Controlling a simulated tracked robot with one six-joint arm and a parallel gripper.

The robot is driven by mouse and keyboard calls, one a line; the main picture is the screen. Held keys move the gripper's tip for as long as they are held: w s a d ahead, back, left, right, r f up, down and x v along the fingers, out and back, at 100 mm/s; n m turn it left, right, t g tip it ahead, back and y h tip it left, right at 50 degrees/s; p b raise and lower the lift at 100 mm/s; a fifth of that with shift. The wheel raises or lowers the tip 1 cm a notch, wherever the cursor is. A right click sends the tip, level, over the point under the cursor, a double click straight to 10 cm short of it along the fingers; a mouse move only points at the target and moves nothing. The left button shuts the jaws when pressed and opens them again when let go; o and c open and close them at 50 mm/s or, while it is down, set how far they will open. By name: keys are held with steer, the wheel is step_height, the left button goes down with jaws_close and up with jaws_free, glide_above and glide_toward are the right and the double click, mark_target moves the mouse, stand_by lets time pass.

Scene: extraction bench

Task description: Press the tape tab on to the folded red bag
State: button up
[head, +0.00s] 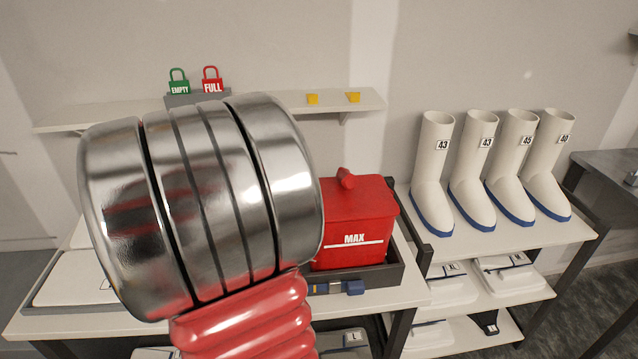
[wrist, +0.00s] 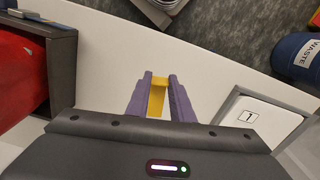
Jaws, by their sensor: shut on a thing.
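The red bag (head: 352,225), marked MAX with a white line, stands in a dark open tray (head: 393,272) on the bench. A small twisted or folded lump shows on its top. The wrist view shows part of the red bag (wrist: 18,78) at the left edge, inside the tray wall (wrist: 62,62). My gripper (wrist: 159,77) has purple fingers shut on a yellow tape tab (wrist: 157,98), over the white bench top and to the right of the tray. In the head view my arm covers much of the bench and my gripper is hidden.
Two yellow pieces (head: 312,98) (head: 353,97) sit on the wall shelf near green EMPTY and red FULL tags. Several white boots (head: 435,170) stand on a rack at right.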

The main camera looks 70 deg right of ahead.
steer(key=w+a+f+n, duration=0.3)
steer(key=w+a+n, duration=0.3)
steer(key=w+a, duration=0.75)
steer(key=w+a+f+n, duration=0.2)
steer(key=w+a, duration=0.3)
steer(key=a, duration=0.3)
steer(key=w+a+f+n, duration=0.1)
steer(key=w+a+n, duration=0.2)
steer(key=w+a, duration=0.3)
steer(key=shift+w+a+f, duration=0.15)
steer(key=shift+a+f, duration=0.25)
steer(key=shift+a, duration=0.8)
